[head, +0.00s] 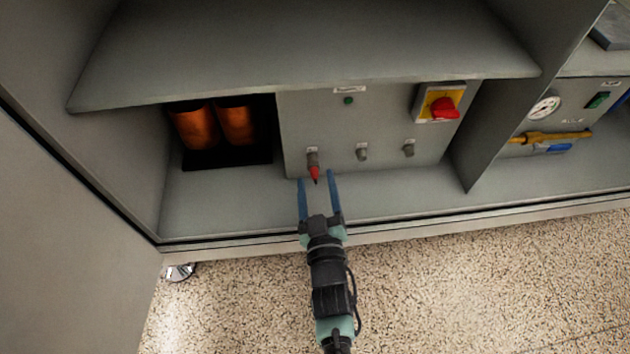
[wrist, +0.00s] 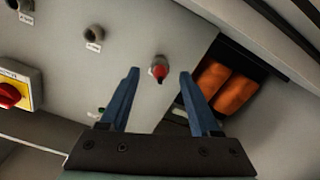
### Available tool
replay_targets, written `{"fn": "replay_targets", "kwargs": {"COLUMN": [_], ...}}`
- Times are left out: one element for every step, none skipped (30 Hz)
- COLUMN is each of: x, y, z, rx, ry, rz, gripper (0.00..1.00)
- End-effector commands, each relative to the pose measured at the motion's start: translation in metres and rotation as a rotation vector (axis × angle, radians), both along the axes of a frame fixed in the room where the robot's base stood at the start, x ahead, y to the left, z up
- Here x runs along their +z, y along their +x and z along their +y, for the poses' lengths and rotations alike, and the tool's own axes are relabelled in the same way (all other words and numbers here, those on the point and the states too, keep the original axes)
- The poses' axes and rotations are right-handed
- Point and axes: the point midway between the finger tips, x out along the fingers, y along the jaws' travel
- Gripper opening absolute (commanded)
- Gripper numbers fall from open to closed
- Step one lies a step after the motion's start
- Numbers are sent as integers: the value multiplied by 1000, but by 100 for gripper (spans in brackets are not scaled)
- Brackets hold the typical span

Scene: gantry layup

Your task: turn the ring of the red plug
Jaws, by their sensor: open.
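The red plug (head: 314,172) sits in the leftmost of the grey sockets low on the grey panel (head: 390,115) in the head view. It points out from the panel, with a grey part behind its red end. It also shows in the wrist view (wrist: 159,72), just beyond and between the fingertips. My gripper (head: 317,176) is open, with its two blue fingers on either side of the plug's line. In the wrist view my gripper (wrist: 159,72) has clear gaps between each finger and the plug. I cannot tell how far the tips are from the panel.
Two more sockets (head: 362,152) (head: 408,148) sit to the right. A red rotary switch on a yellow plate (head: 425,107) is above them. Orange cylinders (head: 237,122) stand in a dark recess at left. A shelf (head: 300,50) overhangs the panel. A divider (head: 490,130) stands at right.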

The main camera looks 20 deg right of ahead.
Motion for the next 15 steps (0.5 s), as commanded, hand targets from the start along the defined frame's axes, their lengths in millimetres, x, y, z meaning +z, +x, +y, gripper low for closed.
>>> {"fn": "replay_targets", "kwargs": {"x": [-3, -2, -2, -2, -1, -1, -1, 0, 0, 0, 0, 0, 0, 0, 0], "y": [8, 11, 15, 17, 19, 21, 22, 23, 23, 23, 24, 24, 24, 23, 23], "z": [-2, -3, -4, -4, -5, -5, -6, -6, -6, -6, -6, -6, -6, -6, -6], "rx": [2, 2, 2, 2, 2, 2, 1, 1, 1, 1, 1, 1, 1, 1, 1], "ry": [-3, -3, -1, 0, 0, 0, -1, -1, -1, -1, -1, -1, -1, -1, -1], "rz": [-2, -2, -1, -1, -1, -1, 0, 0, 1, 1, 1, 1, 1, 1, 1], "gripper": [64, 64, 64, 64, 64, 64, 64, 64, 64, 64, 64, 64, 64, 64, 64]}}
